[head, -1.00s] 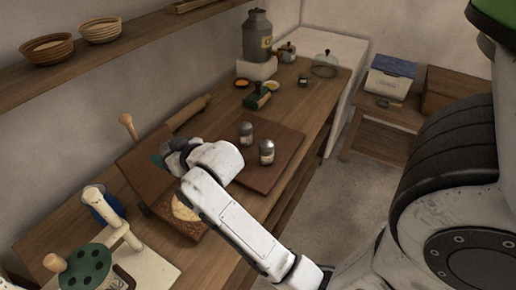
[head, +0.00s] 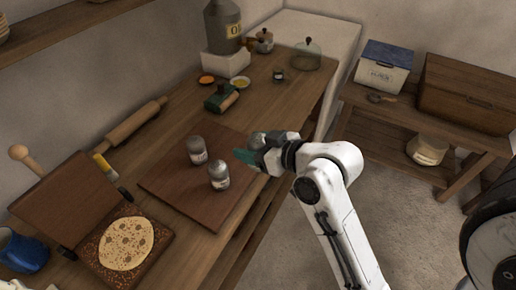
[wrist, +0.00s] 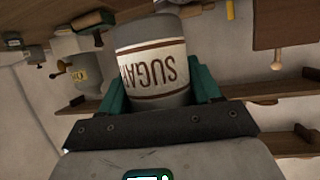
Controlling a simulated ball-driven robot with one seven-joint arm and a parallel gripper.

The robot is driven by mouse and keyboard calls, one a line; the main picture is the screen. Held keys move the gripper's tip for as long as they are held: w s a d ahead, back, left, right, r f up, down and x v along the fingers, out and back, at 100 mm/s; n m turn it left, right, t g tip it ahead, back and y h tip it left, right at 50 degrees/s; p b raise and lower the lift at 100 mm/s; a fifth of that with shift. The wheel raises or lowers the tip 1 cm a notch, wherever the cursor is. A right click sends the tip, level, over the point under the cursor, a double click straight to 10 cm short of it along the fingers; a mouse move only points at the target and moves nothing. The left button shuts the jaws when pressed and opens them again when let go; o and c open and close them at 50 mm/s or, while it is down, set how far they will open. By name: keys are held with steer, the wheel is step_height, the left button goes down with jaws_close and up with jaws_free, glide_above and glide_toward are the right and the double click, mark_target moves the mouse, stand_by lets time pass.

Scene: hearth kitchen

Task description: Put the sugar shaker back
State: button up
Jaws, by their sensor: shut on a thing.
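The sugar shaker (wrist: 152,62), a grey cylinder with a cream label reading SUGAR, is held between the teal fingers of my gripper (wrist: 160,90) in the wrist view. The label appears upside down there. In the head view my gripper (head: 250,155) is above the right side of the dark wooden board (head: 165,186); the held shaker is mostly hidden there. Two similar metal-topped shakers, one behind (head: 196,150) and one in front (head: 219,176), stand upright on the board, left of my gripper. Their labels are too small to read.
A griddle (head: 94,272) with a flatbread (head: 126,243) and a rolling pin (head: 136,124) are left. A large can (head: 222,27), small bowls and a glass dome (head: 307,55) stand at the back. A low bench (head: 375,118) holds two boxes. The counter's right edge is near my gripper.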

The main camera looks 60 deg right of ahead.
steer(key=shift+d+f+b, duration=0.2)
steer(key=shift+d+b, duration=0.05)
steer(key=shift+b, duration=0.1)
steer(key=shift+w+d+f+b, duration=0.2)
steer(key=shift+b, duration=0.35)
steer(key=w+d+f+b, duration=0.2)
steer(key=w, duration=0.1)
steer(key=w+d+f+b, duration=0.1)
steer(key=w+f, duration=0.2)
steer(key=w, duration=0.1)
steer(key=w+d+f+b, duration=0.2)
steer(key=w+f, duration=0.1)
steer(key=w, duration=0.1)
steer(key=shift+d+f+b, duration=0.1)
steer(key=shift+d+b, duration=0.2)
steer(key=shift+b, duration=0.05)
steer(key=shift+w+f, duration=0.2)
steer(key=shift+f, duration=0.05)
steer(key=shift+w+d+f, duration=0.15)
steer(key=shift+f, duration=1.6)
steer(key=shift+f, duration=0.1)
